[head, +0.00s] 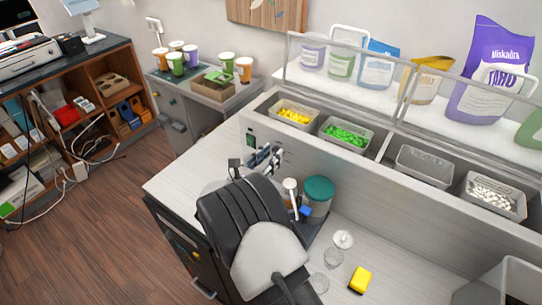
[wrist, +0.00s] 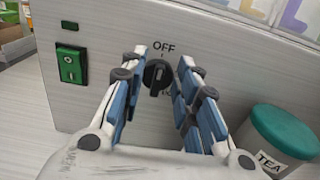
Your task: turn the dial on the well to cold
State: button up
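The black round dial (wrist: 157,75) is on the grey front panel of the well (wrist: 100,35), below the printed word OFF. A partly covered print shows below the dial; I cannot read it in full. The dial's raised grip looks roughly upright, but I cannot tell its exact setting. My gripper (wrist: 161,62) is open, with one blue-padded finger on each side of the dial; no contact is clear. In the head view my gripper (head: 257,162) is at the panel's left end and hides the dial.
A green switch (wrist: 71,63) is left of the dial. A jar with a teal lid (wrist: 283,135), labelled TEA, stands close on the right; the head view shows it too (head: 318,196). Topping bins, one yellow (head: 294,114), sit in the well. The counter (head: 185,180) at left is clear.

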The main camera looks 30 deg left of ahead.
jog(key=shift+w, duration=0.4)
jog(key=shift+c, duration=0.3)
grip_shut()
